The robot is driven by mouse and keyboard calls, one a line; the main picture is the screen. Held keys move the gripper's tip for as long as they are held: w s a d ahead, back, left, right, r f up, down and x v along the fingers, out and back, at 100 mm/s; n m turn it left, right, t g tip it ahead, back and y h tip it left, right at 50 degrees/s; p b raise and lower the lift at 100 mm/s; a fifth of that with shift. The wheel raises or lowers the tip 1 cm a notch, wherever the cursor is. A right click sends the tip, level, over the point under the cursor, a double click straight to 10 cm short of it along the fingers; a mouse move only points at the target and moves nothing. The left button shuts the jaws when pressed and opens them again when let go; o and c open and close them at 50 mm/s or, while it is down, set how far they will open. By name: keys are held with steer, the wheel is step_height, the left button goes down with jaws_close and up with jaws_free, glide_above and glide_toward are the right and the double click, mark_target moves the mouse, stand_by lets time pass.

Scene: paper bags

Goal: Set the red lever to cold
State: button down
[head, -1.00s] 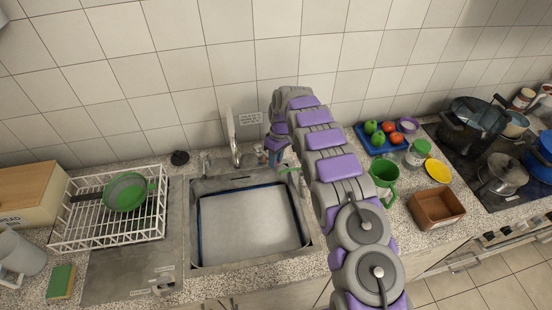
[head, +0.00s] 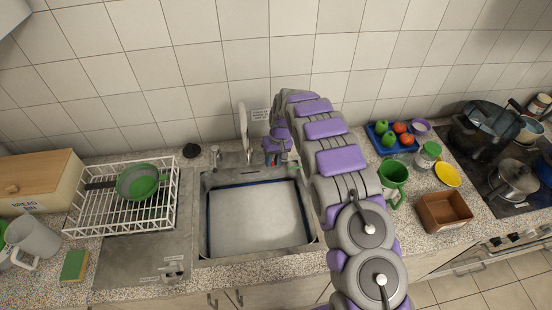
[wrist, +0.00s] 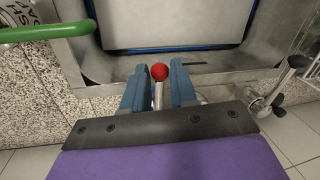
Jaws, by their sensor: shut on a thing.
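The red lever shows in the wrist view as a red ball (wrist: 160,71) on a pale metal stem. It stands between the blue fingers of my gripper (wrist: 158,88), which is shut on it. In the head view my gripper (head: 275,158) is at the back right of the sink (head: 208,248), right of the tall faucet (head: 243,125). The fingers are small there and the lever is mostly hidden. Any hot or cold marking is not readable.
A white dish rack (head: 75,230) with a green pan (head: 137,182) stands left of the sink. A green cup (head: 393,177), blue tray (head: 374,140) and brown box (head: 443,212) stand right of my arm. The tiled wall is close behind the faucet. A green bar (wrist: 45,32) shows near my gripper.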

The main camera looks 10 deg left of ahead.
stand_by(0.4)
steer(key=c, duration=0.9)
jaws_free()
steer(key=shift+a, duration=0.2)
steer(key=shift+r, duration=0.1)
steer(key=shift+w+d+r, duration=0.1)
steer(key=shift+d+r, duration=0.05)
steer(key=shift+r, duration=0.1)
steer(key=r, duration=0.5)
steer(key=w+d+r, duration=0.1)
steer(key=r, duration=0.4)
steer(key=d+r, duration=0.1)
steer(key=r, duration=0.5)
steer(key=shift+w+d+r, duration=0.1)
steer(key=shift+w+d, duration=0.15)
